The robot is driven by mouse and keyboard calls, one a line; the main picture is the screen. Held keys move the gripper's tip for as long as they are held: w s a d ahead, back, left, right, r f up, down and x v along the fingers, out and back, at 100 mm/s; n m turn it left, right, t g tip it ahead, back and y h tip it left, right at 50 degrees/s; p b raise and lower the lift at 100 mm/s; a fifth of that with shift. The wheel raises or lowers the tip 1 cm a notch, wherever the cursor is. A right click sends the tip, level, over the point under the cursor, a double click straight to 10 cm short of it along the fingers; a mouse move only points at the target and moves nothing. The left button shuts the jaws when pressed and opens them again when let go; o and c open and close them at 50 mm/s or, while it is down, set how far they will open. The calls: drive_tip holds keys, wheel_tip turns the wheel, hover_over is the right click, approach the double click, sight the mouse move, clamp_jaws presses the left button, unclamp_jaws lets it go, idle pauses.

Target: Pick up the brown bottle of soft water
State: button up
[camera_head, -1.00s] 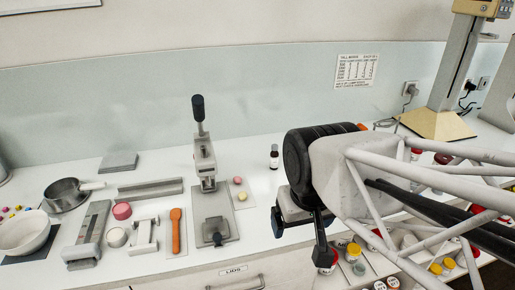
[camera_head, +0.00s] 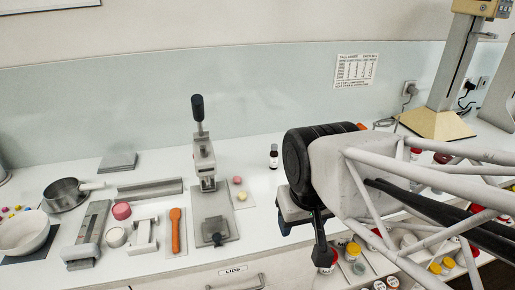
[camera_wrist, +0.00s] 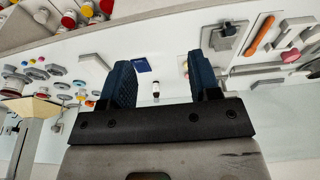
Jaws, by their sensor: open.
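A small dark brown bottle (camera_head: 273,157) with a white label and dark cap stands upright on the white counter near the back wall. Its label text is too small to read. My gripper (camera_head: 302,238) hangs to the right of the bottle and nearer the counter's front edge, apart from it. In the wrist view my gripper (camera_wrist: 158,75) is open and empty, with two blue-padded fingers. The bottle (camera_wrist: 155,90) shows beyond them, in the gap between the fingers.
A lever press (camera_head: 211,190) stands left of the bottle, with a small tray of pink and yellow pieces (camera_head: 240,194) between them. Several jars (camera_head: 354,251) sit below the front edge at right. A blue square (camera_wrist: 141,65) lies near the fingers.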

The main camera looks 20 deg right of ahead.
drive_tip(key=m+t+h, duration=0.4)
drive_tip(key=t, duration=0.6)
approach(275, 146)
drive_tip(key=x, duration=0.2)
drive_tip(key=a+x, duration=0.1)
drive_tip(key=x, duration=0.1)
drive_tip(key=shift+f, duration=0.15)
drive_tip(key=shift+w+d+f+h, duration=0.25)
drive_tip(key=shift+w+d+h, duration=0.05)
drive_tip(key=shift+d, duration=0.05)
drive_tip(key=shift+x, duration=1.25)
drive_tip(key=shift+w, duration=0.15)
drive_tip(key=shift+x, duration=2.5)
